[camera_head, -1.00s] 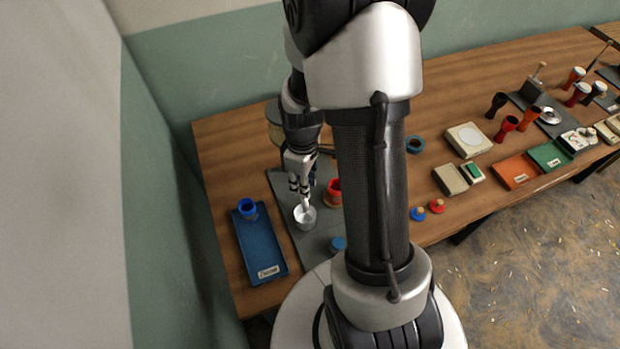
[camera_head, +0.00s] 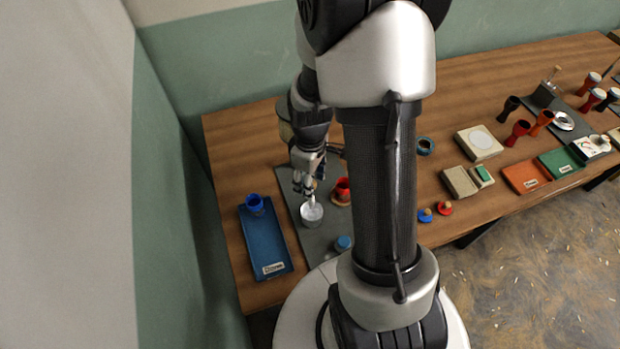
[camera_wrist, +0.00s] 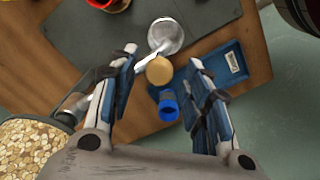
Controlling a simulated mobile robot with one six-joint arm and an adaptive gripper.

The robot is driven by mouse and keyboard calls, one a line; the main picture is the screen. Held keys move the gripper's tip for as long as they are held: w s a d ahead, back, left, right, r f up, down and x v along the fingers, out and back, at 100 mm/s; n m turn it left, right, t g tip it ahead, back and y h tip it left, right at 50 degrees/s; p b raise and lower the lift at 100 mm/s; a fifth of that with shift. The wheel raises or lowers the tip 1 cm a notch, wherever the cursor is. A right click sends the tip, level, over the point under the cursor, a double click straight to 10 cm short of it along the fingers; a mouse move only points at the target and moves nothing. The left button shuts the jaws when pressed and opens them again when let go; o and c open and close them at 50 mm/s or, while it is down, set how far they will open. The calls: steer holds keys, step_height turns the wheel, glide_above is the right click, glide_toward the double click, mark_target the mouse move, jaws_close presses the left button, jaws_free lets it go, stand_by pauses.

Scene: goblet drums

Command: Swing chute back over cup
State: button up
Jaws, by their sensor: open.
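A silver metal cup (camera_head: 311,216) stands on the dark grey mat (camera_head: 318,240); it also shows at the top of the wrist view (camera_wrist: 166,36). A pale metal chute (camera_wrist: 146,76) runs from the lower left up to the cup's near edge; whether its end is over the opening is hard to tell. A round tan knob (camera_wrist: 159,71) appears beside the chute. My gripper (camera_wrist: 163,57) is open, one finger either side of the knob in the wrist view; contact is not visible. In the head view my gripper (camera_head: 304,188) is just above the cup.
A hopper of tan pieces (camera_wrist: 32,150) is at lower left. A blue tray (camera_head: 264,240) with a blue goblet (camera_head: 255,206) lies left of the mat. A red goblet (camera_head: 342,190) stands right of the cup. A blue object (camera_head: 343,243) sits nearer.

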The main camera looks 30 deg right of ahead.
step_height(320, 180, up, 12)
stand_by(0.6)
stand_by(0.5)
